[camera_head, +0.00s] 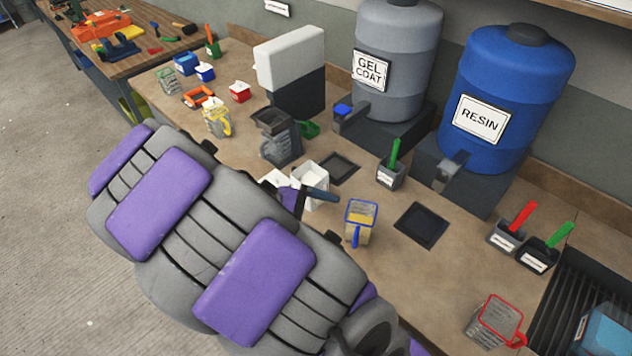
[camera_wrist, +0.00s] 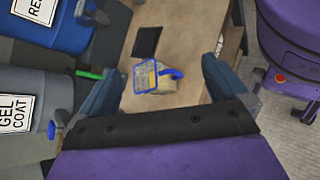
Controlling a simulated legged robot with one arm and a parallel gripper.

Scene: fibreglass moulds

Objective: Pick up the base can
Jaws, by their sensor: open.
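No label that reads as base can is legible, so I cannot tell for sure which vessel it is. A clear square jug with a blue rim and handle and yellowish contents (camera_head: 361,222) stands upright on the bench. In the wrist view the jug (camera_wrist: 150,76) shows beyond and between my fingers, its blue handle towards the right finger. My gripper (camera_wrist: 160,68) is open and empty, apart from the jug. In the head view my arm covers much of the bench, and a dark fingertip of mine shows left of the jug.
A grey gel coat drum (camera_head: 398,60) and a blue resin drum (camera_head: 512,95) stand at the back. A white pot (camera_head: 312,186) is close to my fingers. A dark square pad (camera_head: 421,225) lies right of the jug. A red-rimmed jug (camera_head: 496,322) stands front right.

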